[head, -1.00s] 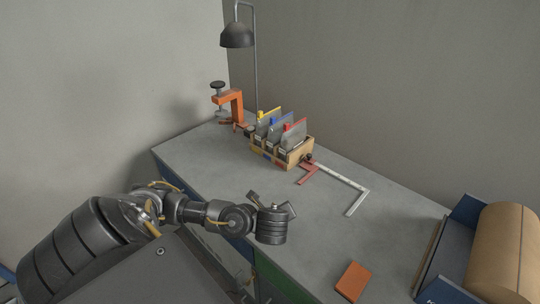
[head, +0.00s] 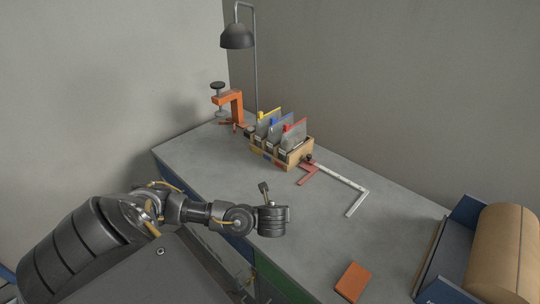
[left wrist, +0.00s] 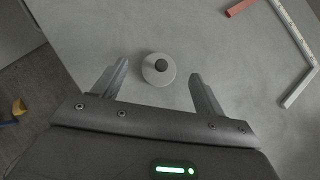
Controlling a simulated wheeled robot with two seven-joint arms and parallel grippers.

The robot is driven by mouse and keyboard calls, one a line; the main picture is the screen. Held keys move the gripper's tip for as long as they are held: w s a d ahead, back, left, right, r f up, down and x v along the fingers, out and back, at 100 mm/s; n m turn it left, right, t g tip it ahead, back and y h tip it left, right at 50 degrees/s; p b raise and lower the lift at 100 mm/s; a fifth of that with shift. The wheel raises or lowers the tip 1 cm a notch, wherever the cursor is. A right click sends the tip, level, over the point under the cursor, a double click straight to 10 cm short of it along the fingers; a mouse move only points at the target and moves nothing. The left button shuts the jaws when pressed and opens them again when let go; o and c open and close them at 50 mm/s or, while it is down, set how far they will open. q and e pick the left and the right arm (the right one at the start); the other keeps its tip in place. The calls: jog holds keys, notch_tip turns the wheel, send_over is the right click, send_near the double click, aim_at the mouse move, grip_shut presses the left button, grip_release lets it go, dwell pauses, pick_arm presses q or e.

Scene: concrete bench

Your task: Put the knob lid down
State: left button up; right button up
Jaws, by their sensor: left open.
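The knob lid (left wrist: 159,69) is a pale round disc with a dark knob in its middle, seen from above in the left wrist view. My left gripper (head: 265,188) is open, with one finger on each side of the lid and a clear gap on both sides. The lid lies by the fingertips, over the grey bench; its height above the bench is hard to tell. In the head view I cannot make the lid out with certainty beside the gripper. My right gripper is not in view.
A wooden holder (head: 262,152) with upright plates stands at the back of the bench (head: 215,153). Near it are an orange clamp (head: 235,106), a lamp (head: 237,37) and a square (head: 357,201). An orange block (head: 352,281) and a brown roll (head: 500,255) are at right.

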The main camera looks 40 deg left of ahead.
pick_arm(q)
jog(key=shift+p+x, duration=0.65)
jog(key=shift+x, duration=1.95)
jog(key=shift+d, duration=0.15)
jog(key=c, duration=1.1)
jog(key=shift+o, duration=0.2)
